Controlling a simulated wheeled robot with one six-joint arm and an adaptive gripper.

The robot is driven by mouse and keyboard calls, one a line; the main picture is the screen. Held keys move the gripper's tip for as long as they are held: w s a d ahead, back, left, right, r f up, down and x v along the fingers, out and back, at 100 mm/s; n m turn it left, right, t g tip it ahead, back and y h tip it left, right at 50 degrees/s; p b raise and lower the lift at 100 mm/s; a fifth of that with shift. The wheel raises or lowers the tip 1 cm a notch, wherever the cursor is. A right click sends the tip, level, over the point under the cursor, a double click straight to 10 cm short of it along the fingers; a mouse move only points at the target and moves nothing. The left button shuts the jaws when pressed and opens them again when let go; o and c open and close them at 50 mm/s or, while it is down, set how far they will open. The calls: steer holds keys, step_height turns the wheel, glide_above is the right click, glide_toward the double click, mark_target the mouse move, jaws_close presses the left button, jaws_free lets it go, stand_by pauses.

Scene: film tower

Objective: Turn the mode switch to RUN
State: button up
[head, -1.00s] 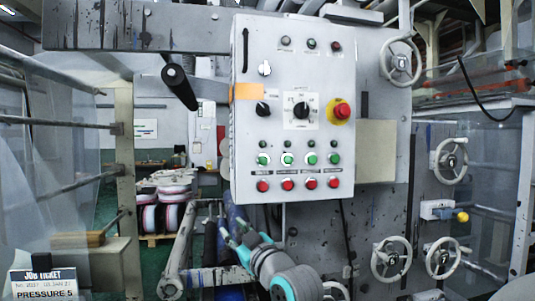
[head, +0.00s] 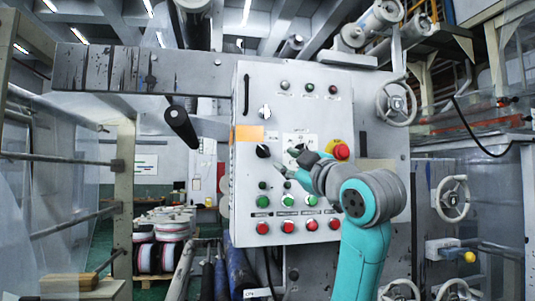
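The grey control panel (head: 246,205) carries a rotary switch on a white label plate (head: 308,138), likely the mode switch. Its knob is mostly hidden behind my gripper, so its setting cannot be read. My gripper (head: 286,161) is raised in front of the panel, its fingers spread and pointing left and up, near the switch plate. It appears empty. Whether a finger touches the panel cannot be told. A smaller black knob (head: 263,151) sits just left of the gripper, under an orange label.
A red emergency button (head: 341,151) on a yellow base is close right of my gripper. Green buttons (head: 288,201) and red buttons (head: 288,226) are below it. Handwheels (head: 396,103) stand at right.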

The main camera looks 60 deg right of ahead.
mark_target(266, 152)
steer(key=x, duration=1)
steer(key=shift+w+d, duration=0.1)
steer(key=shift+w, duration=0.1)
steer(key=shift+c, duration=0.2)
jaws_close()
